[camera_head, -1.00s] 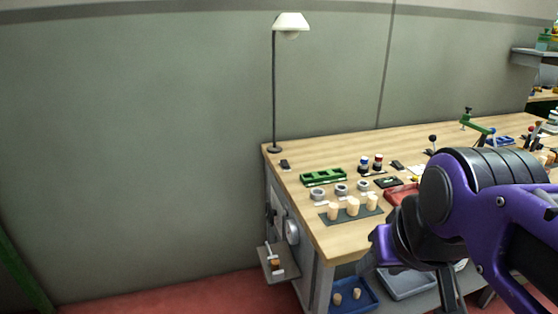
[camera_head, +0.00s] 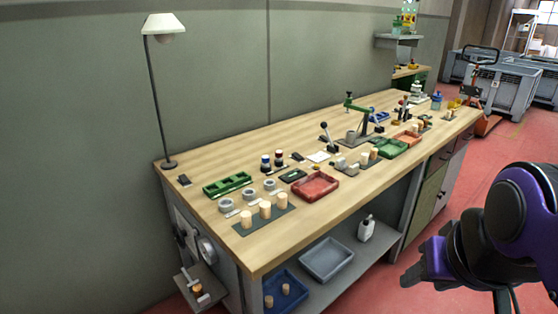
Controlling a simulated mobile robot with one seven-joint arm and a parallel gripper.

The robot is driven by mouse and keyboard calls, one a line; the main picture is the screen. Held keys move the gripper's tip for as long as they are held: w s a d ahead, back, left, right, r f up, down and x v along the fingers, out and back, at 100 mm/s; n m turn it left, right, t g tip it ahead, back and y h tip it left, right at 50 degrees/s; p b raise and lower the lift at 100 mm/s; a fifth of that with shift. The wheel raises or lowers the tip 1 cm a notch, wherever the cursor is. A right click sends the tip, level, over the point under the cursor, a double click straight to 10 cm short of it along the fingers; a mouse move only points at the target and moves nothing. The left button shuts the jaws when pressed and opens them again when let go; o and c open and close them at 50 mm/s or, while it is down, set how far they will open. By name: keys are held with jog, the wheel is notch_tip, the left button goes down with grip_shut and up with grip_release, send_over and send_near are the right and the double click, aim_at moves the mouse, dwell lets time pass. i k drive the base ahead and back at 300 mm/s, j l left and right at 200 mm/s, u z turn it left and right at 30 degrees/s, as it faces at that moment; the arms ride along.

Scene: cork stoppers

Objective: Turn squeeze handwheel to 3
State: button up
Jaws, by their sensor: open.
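A round grey wheel (camera_head: 206,250) sits on the left end panel of the wooden workbench (camera_head: 310,215), and it looks like the squeeze handwheel. Any numbers or pointer on it are too small to read. Beside it on the panel is a dark fitting (camera_head: 183,236). Below is a small grey shelf (camera_head: 207,288) with an orange-brown piece on it. My gripper (camera_head: 425,268), purple and black, is at the lower right in front of the bench, far from the wheel. It is open; its fingertips are hard to make out.
The bench top carries a lamp (camera_head: 165,95), a green tray (camera_head: 228,184), a red tray (camera_head: 315,187) and cork stoppers (camera_head: 265,210). A blue bin (camera_head: 287,300) and a grey bin (camera_head: 326,260) stand on the lower shelf.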

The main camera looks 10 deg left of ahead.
aim_at(181, 235)
jog(key=j+z, duration=0.15)
jog(key=j, duration=1.9)
jog(key=i+j, duration=0.1)
jog(key=j, duration=1.15)
